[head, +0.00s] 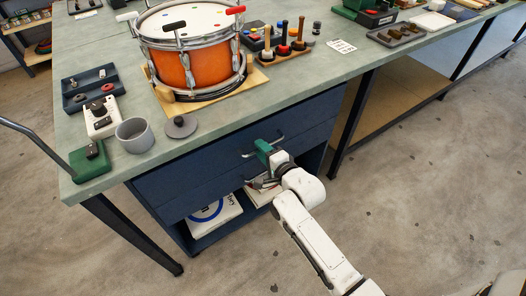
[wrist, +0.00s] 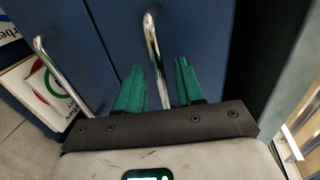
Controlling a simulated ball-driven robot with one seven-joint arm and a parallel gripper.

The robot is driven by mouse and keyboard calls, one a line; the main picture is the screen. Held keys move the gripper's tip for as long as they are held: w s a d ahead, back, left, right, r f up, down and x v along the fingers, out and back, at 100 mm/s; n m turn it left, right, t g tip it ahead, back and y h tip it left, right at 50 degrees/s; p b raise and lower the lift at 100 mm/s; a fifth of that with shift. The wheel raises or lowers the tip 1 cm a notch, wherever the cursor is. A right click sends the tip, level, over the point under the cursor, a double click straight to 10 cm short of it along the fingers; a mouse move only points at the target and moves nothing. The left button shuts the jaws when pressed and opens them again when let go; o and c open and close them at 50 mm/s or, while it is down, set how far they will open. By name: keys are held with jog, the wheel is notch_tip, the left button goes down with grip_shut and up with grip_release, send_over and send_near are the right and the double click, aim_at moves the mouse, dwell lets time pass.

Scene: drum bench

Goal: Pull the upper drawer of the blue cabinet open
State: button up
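The blue cabinet (head: 178,229) stands under the bench, with two drawer fronts above an open shelf. The upper drawer (head: 205,163) looks shut and has a silver bar handle (head: 279,138). My gripper (head: 262,149), with green fingers, is at this handle and hides part of it. In the wrist view my gripper (wrist: 160,88) is open, with one finger on each side of the upper handle (wrist: 152,42). Gaps show beside the bar, so the fingers are not closed on it. The lower drawer's handle (wrist: 48,66) is to the left in the wrist view.
The bench top (head: 225,118) overhangs the cabinet and holds an orange drum (head: 188,68), a grey cup (head: 135,135) and a green block (head: 90,161) near its edge. White boxes or binders (head: 215,215) lie on the open shelf. The floor (head: 420,190) to the right is clear.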

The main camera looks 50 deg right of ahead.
jog(key=shift+c, duration=0.3)
grip_shut()
dwell(0.4)
